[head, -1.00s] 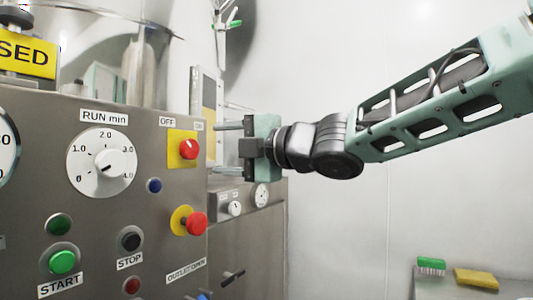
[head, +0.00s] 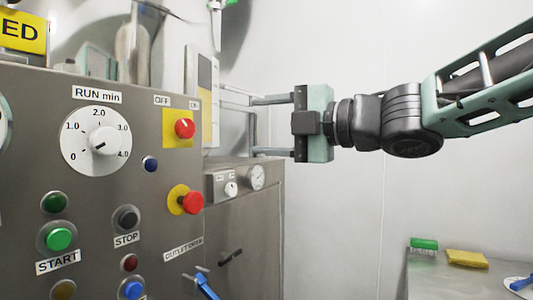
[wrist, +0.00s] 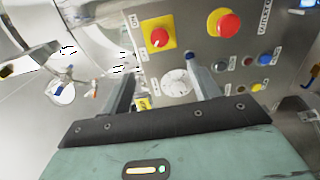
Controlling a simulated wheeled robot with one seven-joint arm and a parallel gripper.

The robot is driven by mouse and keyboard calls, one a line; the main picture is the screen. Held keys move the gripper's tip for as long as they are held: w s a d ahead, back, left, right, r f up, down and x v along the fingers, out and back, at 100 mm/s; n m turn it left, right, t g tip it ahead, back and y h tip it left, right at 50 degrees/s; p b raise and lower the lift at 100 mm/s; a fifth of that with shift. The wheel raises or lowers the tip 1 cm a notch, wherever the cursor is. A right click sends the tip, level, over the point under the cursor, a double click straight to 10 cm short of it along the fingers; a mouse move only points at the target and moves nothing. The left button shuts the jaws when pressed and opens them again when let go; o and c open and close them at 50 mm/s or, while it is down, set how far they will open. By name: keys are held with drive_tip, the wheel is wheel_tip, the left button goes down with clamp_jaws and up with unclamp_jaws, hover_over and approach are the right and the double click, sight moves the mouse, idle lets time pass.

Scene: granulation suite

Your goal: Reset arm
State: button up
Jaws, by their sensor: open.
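My gripper (head: 254,126) is open and empty in the head view, its two fingers spread one above the other and pointing left. It is in the air to the right of the steel control panel (head: 135,195), apart from it. My arm reaches in from the right edge. In the wrist view my gripper (wrist: 162,85) shows two separate fingers with nothing held between them, and the panel's switches lie beyond.
The panel carries a RUN min dial (head: 103,141), a red OFF/ON switch (head: 184,128), a red knob on yellow (head: 192,202) and a green START button (head: 58,239). A bench at lower right holds a green brush (head: 424,244) and yellow sponge (head: 467,259).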

drive_tip(key=s+d+f+m+h+p, duration=0.1)
drive_tip(key=d+f+m+h+p, duration=0.1)
drive_tip(key=f+m+h, duration=0.45)
drive_tip(key=s+d+f+m+h+p, duration=0.1)
drive_tip(key=d+f+m+h+p, duration=0.2)
drive_tip(key=f+m, duration=0.55)
drive_tip(key=s+d+f+m+g+h+p, duration=0.1)
drive_tip(key=s+d+f+m+g+h, duration=0.1)
drive_tip(key=s+f, duration=0.5)
drive_tip(key=s+d+f+m+g+h+p, duration=0.2)
drive_tip(key=s+d+f+m+g, duration=0.3)
drive_tip(key=s, duration=1)
wheel_tip(320, 180, down, 2)
drive_tip(key=shift+d+f+g+h, duration=0.15)
drive_tip(key=shift+d+g+h, duration=0.4)
drive_tip(key=shift+g+h, duration=0.35)
drive_tip(key=shift+s, duration=0.1)
